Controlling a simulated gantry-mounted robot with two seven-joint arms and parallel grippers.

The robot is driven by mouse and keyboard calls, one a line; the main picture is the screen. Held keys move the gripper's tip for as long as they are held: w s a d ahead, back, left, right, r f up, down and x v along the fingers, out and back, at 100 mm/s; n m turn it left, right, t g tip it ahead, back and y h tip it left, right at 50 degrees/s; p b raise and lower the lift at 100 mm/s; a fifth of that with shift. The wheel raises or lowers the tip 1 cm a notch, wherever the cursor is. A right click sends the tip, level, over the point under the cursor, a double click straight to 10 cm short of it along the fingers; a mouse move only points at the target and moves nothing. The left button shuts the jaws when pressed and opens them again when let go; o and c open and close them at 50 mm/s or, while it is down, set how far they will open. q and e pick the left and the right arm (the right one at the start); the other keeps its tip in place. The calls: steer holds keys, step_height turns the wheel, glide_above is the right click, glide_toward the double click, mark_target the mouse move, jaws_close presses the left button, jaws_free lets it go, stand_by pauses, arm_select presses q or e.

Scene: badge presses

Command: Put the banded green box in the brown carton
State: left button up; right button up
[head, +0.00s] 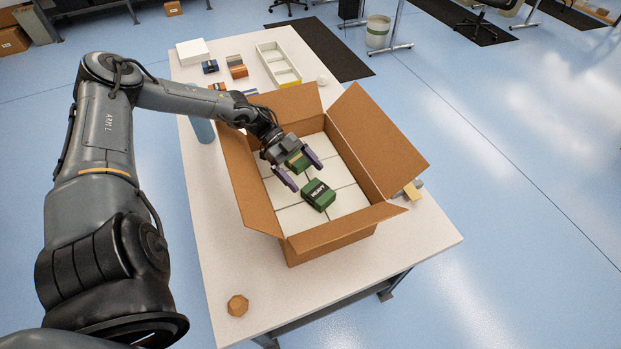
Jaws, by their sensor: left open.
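The open brown carton (262,217) stands on the white table with its flaps spread. Its floor shows several pale square panels. My left gripper (300,170) is over the inside of the carton, fingers apart and pointing toward the lower right. A second green box with a dark, lettered band (318,195) lies inside the carton, just beyond the fingertips. My right gripper is out of view.
The white table (230,265) is clear at the front left except for a small brown wooden piece (238,305). A blue cylinder (202,129) stands left of the carton. A white divided tray (278,65) and small boxes (236,68) lie behind. Small items sit at right (409,190).

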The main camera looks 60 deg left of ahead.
arm_select(q)
steer(key=shift+v, duration=1.6)
steer(key=shift+r+p, duration=0.1)
steer(key=shift+p, duration=0.25)
